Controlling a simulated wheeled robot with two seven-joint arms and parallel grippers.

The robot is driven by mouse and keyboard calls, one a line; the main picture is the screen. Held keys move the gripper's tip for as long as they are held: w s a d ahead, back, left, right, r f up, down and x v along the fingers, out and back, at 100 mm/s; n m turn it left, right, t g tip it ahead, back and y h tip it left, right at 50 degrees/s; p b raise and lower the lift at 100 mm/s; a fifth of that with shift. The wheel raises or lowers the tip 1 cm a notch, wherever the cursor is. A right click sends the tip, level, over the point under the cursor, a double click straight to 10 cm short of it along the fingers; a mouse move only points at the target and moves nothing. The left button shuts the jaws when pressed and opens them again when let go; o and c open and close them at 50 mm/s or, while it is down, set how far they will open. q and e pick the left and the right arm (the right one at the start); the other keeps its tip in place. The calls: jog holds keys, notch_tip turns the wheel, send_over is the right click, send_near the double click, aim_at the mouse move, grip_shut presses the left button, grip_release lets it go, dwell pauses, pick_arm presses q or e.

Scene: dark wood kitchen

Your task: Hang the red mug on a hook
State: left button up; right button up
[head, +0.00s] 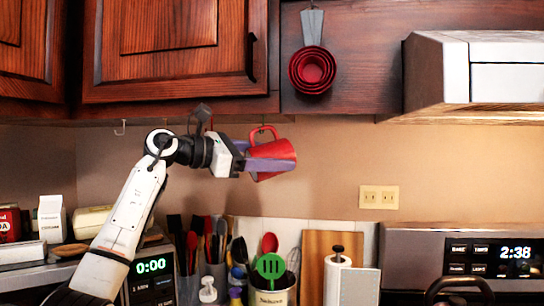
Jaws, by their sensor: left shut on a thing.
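The red mug (282,151) is up under the wall cabinet, tilted, with its handle (263,132) upward near the cabinet's underside. My left gripper (270,158) comes in from the left and is shut on the mug, with its purplish fingers across the mug's side. A small hook (120,128) hangs empty under the cabinet at the left. Another hook seems to be at the mug's handle; whether the handle is around it or only beside it I cannot tell. My right gripper is not in view.
The dark wood cabinet (175,50) is just above my left gripper. Red measuring cups (312,70) hang to the right, beside the range hood (470,75). Utensil holders (272,296) and a paper towel roll (338,275) stand below. The wall right of the mug is clear.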

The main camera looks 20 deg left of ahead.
pick_arm(q)
jog(key=shift+r, duration=0.1)
jog(key=o, duration=1.4)
